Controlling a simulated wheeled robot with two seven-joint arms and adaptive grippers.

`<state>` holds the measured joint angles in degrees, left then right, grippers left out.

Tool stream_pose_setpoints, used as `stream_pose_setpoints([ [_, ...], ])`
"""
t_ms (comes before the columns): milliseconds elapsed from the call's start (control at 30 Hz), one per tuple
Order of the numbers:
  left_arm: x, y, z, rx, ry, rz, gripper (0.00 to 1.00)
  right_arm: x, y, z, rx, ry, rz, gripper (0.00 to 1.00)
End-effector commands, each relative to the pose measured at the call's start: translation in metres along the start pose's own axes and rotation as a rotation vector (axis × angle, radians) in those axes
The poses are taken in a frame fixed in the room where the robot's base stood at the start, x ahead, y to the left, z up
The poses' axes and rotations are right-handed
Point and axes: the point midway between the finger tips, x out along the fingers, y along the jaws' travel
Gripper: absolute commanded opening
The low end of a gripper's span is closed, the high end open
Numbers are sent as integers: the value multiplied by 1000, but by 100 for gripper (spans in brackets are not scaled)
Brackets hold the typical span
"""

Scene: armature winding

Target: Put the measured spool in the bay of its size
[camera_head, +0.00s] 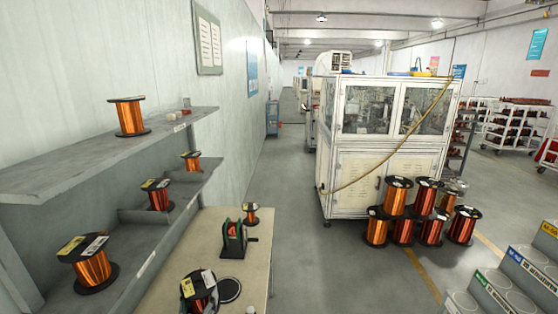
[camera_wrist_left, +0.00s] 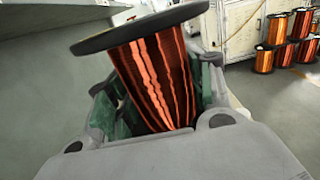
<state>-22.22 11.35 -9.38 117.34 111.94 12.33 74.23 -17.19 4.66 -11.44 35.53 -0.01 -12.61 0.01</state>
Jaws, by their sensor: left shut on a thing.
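The copper wire spool with black flanges (camera_head: 201,284) shows low in the head view, above or at the near part of the bench, with a pale and yellow label on its top flange. My left gripper (camera_wrist_left: 158,104) is shut around the copper winding; the spool (camera_wrist_left: 150,68) leans in the left wrist view, top flange uppermost. Green pads flank the winding, and its lower end is hidden. In the head view the left gripper (camera_head: 204,302) is mostly hidden by the spool. Grey bays (camera_head: 487,290) with yellow, blue and green labels stand at lower right. My right gripper is not in view.
The bench (camera_head: 190,243) holds a green device with a crank (camera_head: 233,240), a small spool (camera_head: 251,213) and a dark round plate (camera_head: 229,290). Shelves (camera_head: 60,172) with several spools line the left wall. Stacked spools (camera_head: 402,228) stand before a white machine (camera_head: 385,130).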

Motion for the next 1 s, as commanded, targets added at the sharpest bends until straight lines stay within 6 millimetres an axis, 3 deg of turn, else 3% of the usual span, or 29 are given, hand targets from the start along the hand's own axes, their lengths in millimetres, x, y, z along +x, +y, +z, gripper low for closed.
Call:
stream_pose_setpoints([
  [567,0,-7,7,-4,-3,27,0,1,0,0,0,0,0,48],
  [1000,-5,-6,-2,-4,1,33,0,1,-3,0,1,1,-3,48],
])
